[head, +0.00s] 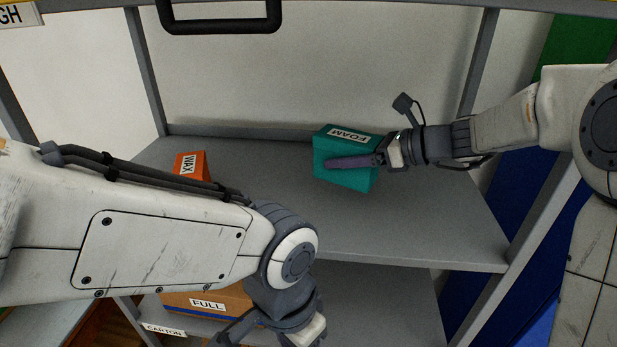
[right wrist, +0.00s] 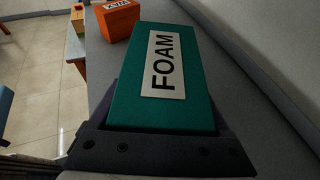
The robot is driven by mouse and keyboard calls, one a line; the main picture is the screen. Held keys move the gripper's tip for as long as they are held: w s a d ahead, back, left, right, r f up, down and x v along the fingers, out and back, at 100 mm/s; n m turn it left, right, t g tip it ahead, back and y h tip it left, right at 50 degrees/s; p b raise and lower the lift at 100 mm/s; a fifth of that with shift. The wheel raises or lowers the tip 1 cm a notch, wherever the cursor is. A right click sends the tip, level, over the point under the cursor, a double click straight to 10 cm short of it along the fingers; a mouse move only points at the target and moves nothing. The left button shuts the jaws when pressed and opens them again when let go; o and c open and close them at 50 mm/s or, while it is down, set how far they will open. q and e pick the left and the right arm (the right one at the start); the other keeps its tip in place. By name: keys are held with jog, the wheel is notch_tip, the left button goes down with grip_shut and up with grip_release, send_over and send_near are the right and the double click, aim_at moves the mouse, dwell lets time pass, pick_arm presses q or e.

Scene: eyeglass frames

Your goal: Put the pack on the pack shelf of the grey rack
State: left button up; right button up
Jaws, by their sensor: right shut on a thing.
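The teal pack labelled FOAM (head: 334,176) is at the upper shelf (head: 270,222) of the grey rack, right of the middle and toward the back. My right gripper (head: 352,162) reaches in from the right and is shut on it. The pack also fills the middle of the right wrist view (right wrist: 150,108), between the fingers. I cannot tell whether its underside touches the shelf. My left gripper (head: 272,335) is low at the front, partly cut off by the frame's bottom edge, so its fingers do not show clearly.
An orange WAX box (head: 190,164) stands at the shelf's left; it shows in the right wrist view (right wrist: 117,20). A FULL carton (head: 215,303) is on the lower shelf by a CARTON label (head: 164,329). Rack posts (head: 478,62) flank the shelf. My left arm hides its front left.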

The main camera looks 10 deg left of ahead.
notch_tip(320, 180, down, 8)
jog(key=shift+f+p, duration=0.2)
jog(key=shift+p, duration=0.35)
jog(key=shift+f, duration=0.2)
jog(key=o, duration=1.2)
jog(key=shift+f, duration=0.2)
jog(key=shift+o, duration=1.1)
jog(key=shift+r, duration=0.1)
jog(key=shift+r, duration=0.1)
